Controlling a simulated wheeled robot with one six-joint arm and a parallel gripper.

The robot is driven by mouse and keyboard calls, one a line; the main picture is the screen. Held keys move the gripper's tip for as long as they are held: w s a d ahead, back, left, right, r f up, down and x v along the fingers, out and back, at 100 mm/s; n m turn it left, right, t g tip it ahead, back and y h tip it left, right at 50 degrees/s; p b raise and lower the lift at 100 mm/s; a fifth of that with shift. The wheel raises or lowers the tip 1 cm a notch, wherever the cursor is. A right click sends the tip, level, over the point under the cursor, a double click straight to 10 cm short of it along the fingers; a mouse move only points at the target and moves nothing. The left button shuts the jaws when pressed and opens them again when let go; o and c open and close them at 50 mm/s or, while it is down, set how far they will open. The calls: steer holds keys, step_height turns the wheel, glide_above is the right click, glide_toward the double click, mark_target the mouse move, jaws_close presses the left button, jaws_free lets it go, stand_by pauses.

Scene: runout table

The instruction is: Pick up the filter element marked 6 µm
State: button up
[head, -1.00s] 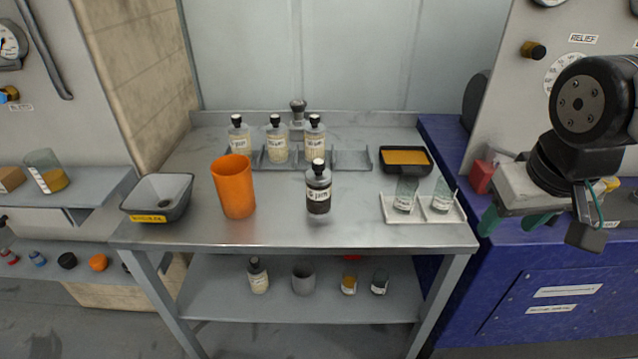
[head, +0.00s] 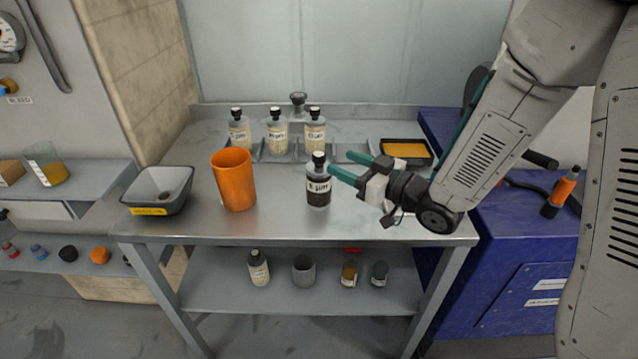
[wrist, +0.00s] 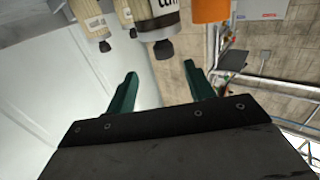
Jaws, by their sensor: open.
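A dark-filled bottle (head: 318,190) with a black cap and a white label stands upright at the front middle of the steel table. Its label ends in "µm"; its number is too blurred to be sure of. Several paler bottles stand in the rack behind, including ones at left (head: 239,132), middle (head: 277,135) and right (head: 315,133); their numbers are also unclear. My gripper (head: 346,164) is open and empty, its teal fingers pointing left just right of the dark bottle's upper part. In the wrist view the dark bottle (wrist: 163,22) appears upside down beyond the open fingers.
An orange cup (head: 235,182) stands left of the dark bottle, with a grey basin (head: 158,190) farther left. A black tray with amber contents (head: 406,151) sits at the back right. My arm hides the table's front right. A lower shelf (head: 225,300) holds small containers.

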mark_target(318, 153)
steer(key=shift+w+a, duration=0.1)
steer(key=shift+a, duration=0.3)
steer(key=x, duration=0.7)
steer(key=shift+a, duration=0.15)
steer(key=c, duration=1.1)
jaws_close()
steer(key=shift+r, duration=0.2)
